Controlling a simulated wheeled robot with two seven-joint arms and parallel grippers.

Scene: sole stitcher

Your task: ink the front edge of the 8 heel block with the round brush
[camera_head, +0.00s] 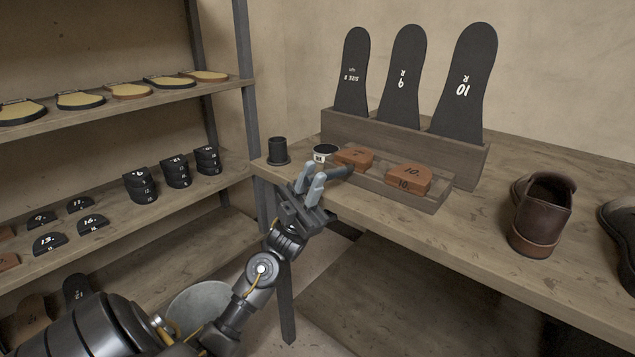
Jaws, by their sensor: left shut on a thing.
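My left gripper (312,187) is at the front left corner of the workbench, shut on a dark, rounded object (340,172) that looks like the round brush. Its bristle end cannot be made out. The object points right, toward the tray and close in front of the left brown heel block (353,156). That block's number is too small to read; whether the object touches it I cannot tell. A second brown heel block (408,178) marked 10 sits to the right in the same wooden tray (428,204). A small dark jar with a white label (321,155) stands behind the gripper.
A black cup (277,151) stands on the bench (470,237) at its left corner. A wooden rack (455,160) holds black sole patterns behind the tray. A brown shoe (541,212) stands at right. Shelves (120,105) at left hold soles and black heel blocks.

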